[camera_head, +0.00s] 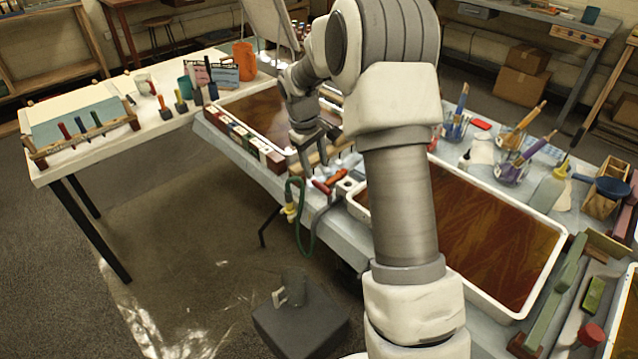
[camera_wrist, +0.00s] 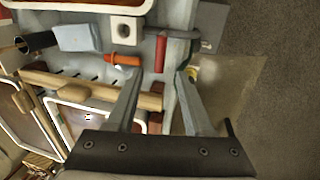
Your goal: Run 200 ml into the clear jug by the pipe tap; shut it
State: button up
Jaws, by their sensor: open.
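The clear jug (camera_head: 294,284), with a pale handle, stands on a dark grey block on the floor, below the table edge. In the wrist view a red bar (camera_wrist: 160,54) lies beside the grey pipe (camera_wrist: 178,48), just beyond and between my fingertips. An orange-red handle (camera_wrist: 122,59) lies to its left. My gripper (camera_head: 318,158) is open and empty above this area; it also shows in the wrist view (camera_wrist: 160,74). I cannot tell the tap's setting or the jug's water level.
A green hose (camera_head: 302,235) with a yellow fitting hangs beside the pipe. A white block with a hole (camera_wrist: 127,30) and a wooden bar (camera_wrist: 85,88) lie close to my fingers. A brown-filled tray (camera_head: 551,232) occupies the table at right. Floor around the jug's block is clear.

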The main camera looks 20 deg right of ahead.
aim_at(320, 184)
jog(key=f, duration=0.2)
jog(key=d+f, duration=0.1)
jog(key=f, duration=0.1)
jog(key=f+b, duration=0.1)
jog(key=f, duration=0.1)
jog(key=shift+w+d+f, duration=0.15)
jog(key=shift+w+f, duration=0.1)
grip_shut()
dwell(1.2)
